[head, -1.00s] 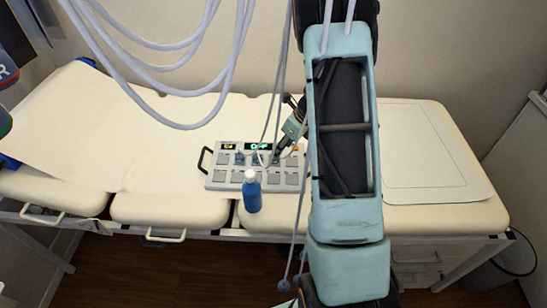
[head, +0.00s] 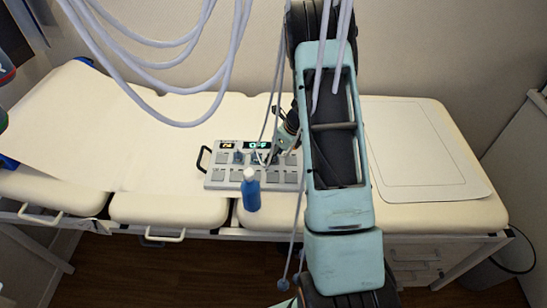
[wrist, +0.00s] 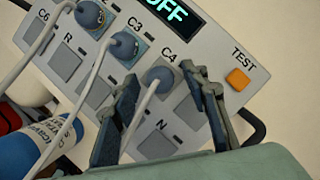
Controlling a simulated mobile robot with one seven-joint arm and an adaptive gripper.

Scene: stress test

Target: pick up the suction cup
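The grey ECG-like panel (head: 214,184) lies on the couch, its display reading OFF. In the wrist view several grey-blue suction cups with pale tubes sit on its square pads: one at the top (wrist: 90,14), one by the C3 label (wrist: 124,45) and one by the C4 label (wrist: 160,80). My gripper (wrist: 163,82) is open, its two dark fingers spread over the panel. The C4 cup shows between the fingertips, nearer the left one; I cannot tell whether they touch. In the head view my arm partly hides the gripper (head: 285,143).
A blue bottle (head: 251,190) stands at the panel's front edge; it also shows in the wrist view (wrist: 42,148). Pale tubes (head: 225,55) hang from above. Two cups (head: 284,284) dangle below the couch's front edge. The couch (head: 150,120) left of the panel is clear.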

